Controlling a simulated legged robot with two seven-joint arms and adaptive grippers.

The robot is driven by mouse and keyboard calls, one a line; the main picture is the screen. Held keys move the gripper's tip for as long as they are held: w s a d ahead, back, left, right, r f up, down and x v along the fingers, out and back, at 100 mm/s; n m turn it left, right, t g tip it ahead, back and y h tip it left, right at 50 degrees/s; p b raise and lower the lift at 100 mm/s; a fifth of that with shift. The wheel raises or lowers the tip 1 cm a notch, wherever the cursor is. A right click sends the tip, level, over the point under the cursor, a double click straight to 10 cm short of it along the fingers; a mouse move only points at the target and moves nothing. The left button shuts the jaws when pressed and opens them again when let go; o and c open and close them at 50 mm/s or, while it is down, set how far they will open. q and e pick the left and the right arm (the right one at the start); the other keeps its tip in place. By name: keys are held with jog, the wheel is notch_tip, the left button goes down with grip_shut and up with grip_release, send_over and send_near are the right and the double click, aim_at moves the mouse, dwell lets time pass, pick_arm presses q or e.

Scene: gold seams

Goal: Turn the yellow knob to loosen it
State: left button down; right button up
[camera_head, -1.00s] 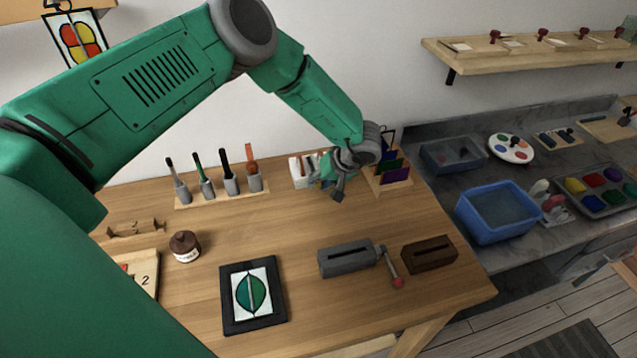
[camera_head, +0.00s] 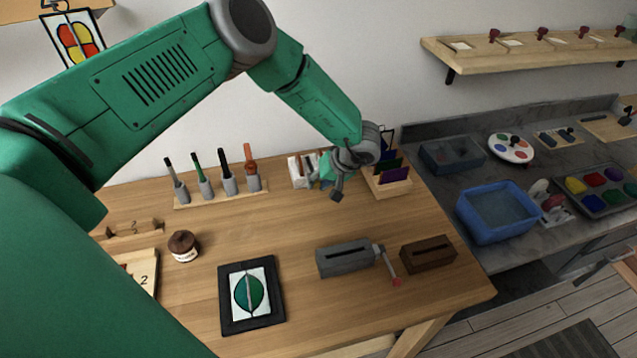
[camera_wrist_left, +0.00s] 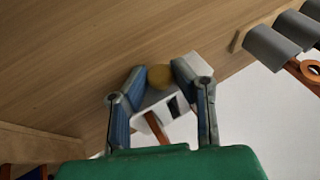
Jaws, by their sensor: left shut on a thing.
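The yellow knob (camera_wrist_left: 160,77) shows in the left wrist view as a small round yellow piece at the white holder (camera_wrist_left: 158,112). My left gripper (camera_wrist_left: 159,70) has one finger on each side of the knob and is shut on it. In the head view the left gripper (camera_head: 329,182) is at the back of the wooden table, beside the white holder (camera_head: 296,172). The knob itself is hidden there. My right gripper is not in view.
A rack of upright tools (camera_head: 222,188) stands left of the gripper, and a wooden rack of coloured panes (camera_head: 393,187) stands close on its right. A grey slotted block (camera_head: 345,260) and a brown slotted block (camera_head: 428,254) sit nearer. The table's middle is clear.

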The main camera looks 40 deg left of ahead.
pick_arm(q)
jog(key=shift+w+r, duration=0.1)
jog(key=shift+w, duration=0.05)
dwell(0.3)
jog(key=c, duration=1.6)
grip_release()
jog(key=shift+d, duration=0.1)
jog(key=shift+c, duration=0.2)
jog(key=v, duration=1.1)
jog(key=shift+d+r, duration=0.25)
jog(key=shift+r, duration=0.1)
